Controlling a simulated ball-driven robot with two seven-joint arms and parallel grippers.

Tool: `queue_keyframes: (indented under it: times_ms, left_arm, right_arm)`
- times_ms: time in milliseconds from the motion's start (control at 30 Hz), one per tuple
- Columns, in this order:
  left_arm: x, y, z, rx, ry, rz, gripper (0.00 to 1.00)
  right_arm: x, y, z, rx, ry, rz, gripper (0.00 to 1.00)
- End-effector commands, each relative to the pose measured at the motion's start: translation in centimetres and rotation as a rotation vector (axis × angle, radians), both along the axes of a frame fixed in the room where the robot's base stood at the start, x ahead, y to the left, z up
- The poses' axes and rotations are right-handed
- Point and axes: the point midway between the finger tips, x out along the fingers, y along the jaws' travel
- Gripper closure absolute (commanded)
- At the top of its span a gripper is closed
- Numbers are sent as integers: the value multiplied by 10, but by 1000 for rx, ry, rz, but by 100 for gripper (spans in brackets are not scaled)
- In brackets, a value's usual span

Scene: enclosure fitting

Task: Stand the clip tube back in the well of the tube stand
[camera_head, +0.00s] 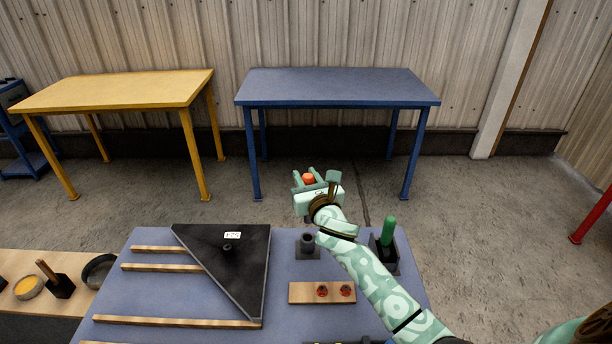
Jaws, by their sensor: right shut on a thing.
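My right gripper (316,182) reaches in from the lower right and is shut on an upright thing with an orange-red top (309,178), which I take to be the clip tube. The gripper hides most of its body. The tube stand (307,246), which I take to be the small dark block with a round well, is on the blue-grey worktop. It shows just below the gripper in the picture. The held tube appears above the stand and apart from it; I cannot tell how well they line up. My left gripper is out of view.
A black triangular panel (232,262) lies on wooden strips to the left. A wooden block with two red-black pieces (322,291) is in front of the stand. A green-handled tool (388,231) stands in a dark holder (384,259) to the right, beside my forearm.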

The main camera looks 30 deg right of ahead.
Motion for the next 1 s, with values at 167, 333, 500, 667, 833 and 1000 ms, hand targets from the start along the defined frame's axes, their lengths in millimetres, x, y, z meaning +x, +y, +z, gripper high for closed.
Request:
queue_keyframes:
  times_ms: [167,333,500,667,833,1000]
  left_arm:
    - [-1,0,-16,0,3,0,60]
    - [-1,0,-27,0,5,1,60]
    - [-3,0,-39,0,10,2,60]
    - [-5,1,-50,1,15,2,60]
    - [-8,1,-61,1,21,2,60]
    - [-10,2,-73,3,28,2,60]
  right_arm:
    - [0,0,-20,-1,1,1,98]
    - [0,0,-34,-1,1,1,98]
    - [0,0,-48,-1,1,1,98]
    - [0,0,-62,0,1,1,98]
    - [0,0,-76,-1,1,1,98]
    - [0,0,-90,0,1,1,98]
